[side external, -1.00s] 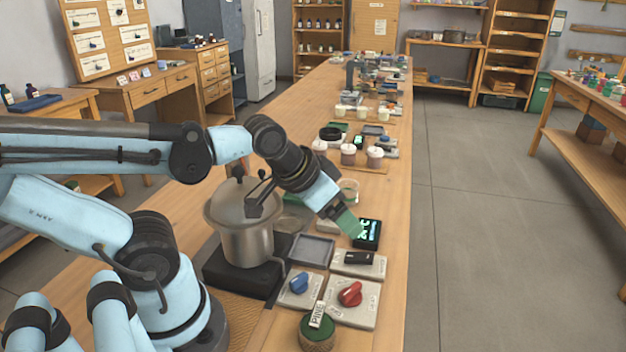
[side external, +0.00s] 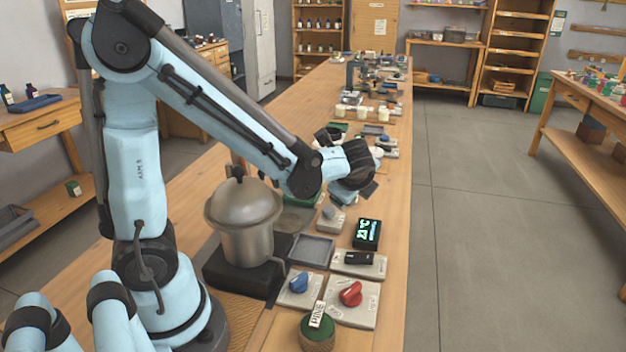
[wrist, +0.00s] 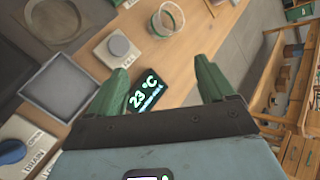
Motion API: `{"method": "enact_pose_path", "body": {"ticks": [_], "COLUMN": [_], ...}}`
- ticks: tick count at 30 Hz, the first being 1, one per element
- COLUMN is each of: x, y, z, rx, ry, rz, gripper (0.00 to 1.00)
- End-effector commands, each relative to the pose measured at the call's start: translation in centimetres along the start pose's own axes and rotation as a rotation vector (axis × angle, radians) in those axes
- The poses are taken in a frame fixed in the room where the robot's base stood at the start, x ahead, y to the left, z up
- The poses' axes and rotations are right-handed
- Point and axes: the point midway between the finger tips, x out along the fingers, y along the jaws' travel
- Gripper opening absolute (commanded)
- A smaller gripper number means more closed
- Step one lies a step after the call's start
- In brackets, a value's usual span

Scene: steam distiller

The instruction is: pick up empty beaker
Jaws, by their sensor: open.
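The empty beaker (wrist: 168,21) is a clear glass ring with a green-tinted rim, near the top middle of the wrist view. In the side view my gripper's end (side external: 346,198) hangs above the bench, to the right of the metal pot.
A lidded metal pot (side external: 243,220) stands on a dark base. A 23 °C display (wrist: 150,94), a grey button plate (wrist: 119,46), a grey square pad (wrist: 60,85) and blue (side external: 299,283) and red (side external: 350,294) knobs crowd the bench. The bench's right edge is close.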

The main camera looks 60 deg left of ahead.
Motion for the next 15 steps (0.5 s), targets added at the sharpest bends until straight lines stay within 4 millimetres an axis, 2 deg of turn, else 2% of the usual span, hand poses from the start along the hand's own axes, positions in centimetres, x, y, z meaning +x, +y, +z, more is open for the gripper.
{"method": "enact_pose_path", "body": {"ticks": [3,9,15], "x": [2.2,5.0,6.4], "y": [-0.7,-1.1,-0.8], "z": [-0.2,-0.4,-0.4], "rx": [0.224,0.569,0.776], "ry": [-0.11,-0.297,-0.419], "rz": [-0.02,-0.015,0.013], "gripper": [0.83,0.83,0.83]}}
